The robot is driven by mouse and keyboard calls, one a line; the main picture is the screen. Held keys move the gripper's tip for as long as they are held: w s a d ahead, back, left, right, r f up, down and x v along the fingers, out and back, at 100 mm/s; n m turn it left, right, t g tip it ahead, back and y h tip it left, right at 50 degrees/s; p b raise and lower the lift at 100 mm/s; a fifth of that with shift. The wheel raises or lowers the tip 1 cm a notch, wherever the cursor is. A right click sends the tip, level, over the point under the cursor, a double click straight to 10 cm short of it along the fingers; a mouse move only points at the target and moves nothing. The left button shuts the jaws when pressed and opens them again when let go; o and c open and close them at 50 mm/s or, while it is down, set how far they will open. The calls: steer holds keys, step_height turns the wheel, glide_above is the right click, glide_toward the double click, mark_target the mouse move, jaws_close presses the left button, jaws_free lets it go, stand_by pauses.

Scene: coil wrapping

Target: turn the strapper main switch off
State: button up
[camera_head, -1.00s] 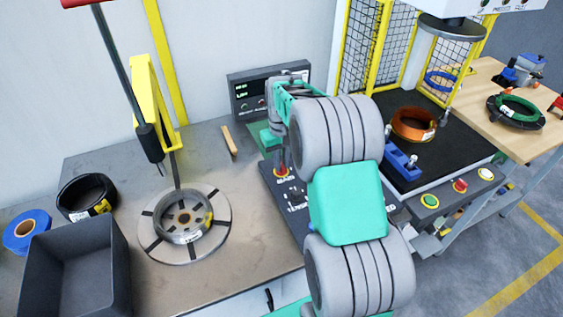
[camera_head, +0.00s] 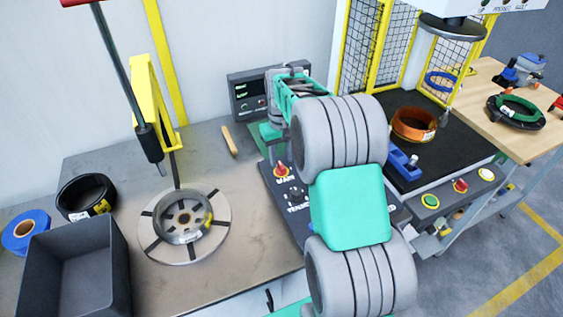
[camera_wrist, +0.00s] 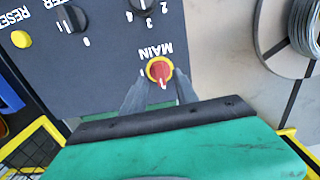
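The main switch is a red knob on a yellow ring, labelled MAIN, on the dark strapper control panel (camera_head: 268,183). The knob (camera_head: 281,171) is in plain view in the head view, just below my gripper (camera_head: 274,150). In the wrist view the knob (camera_wrist: 160,69) lies just beyond and between my two grey fingertips (camera_wrist: 163,82). The fingers are apart, with nothing held between them. A 1 is marked beside the knob. I cannot tell for certain which mark the knob points to.
Other panel controls include a black selector (camera_wrist: 72,18) and a yellow reset button (camera_wrist: 21,39). A round turntable with a wire coil (camera_head: 183,216) stands to the left. A display box (camera_head: 262,92) is behind. A blue tool (camera_head: 403,163) lies to the right.

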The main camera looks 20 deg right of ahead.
mark_target(281, 165)
step_height(281, 165, up, 6)
steer(key=shift+f, duration=0.15)
stand_by(0.3)
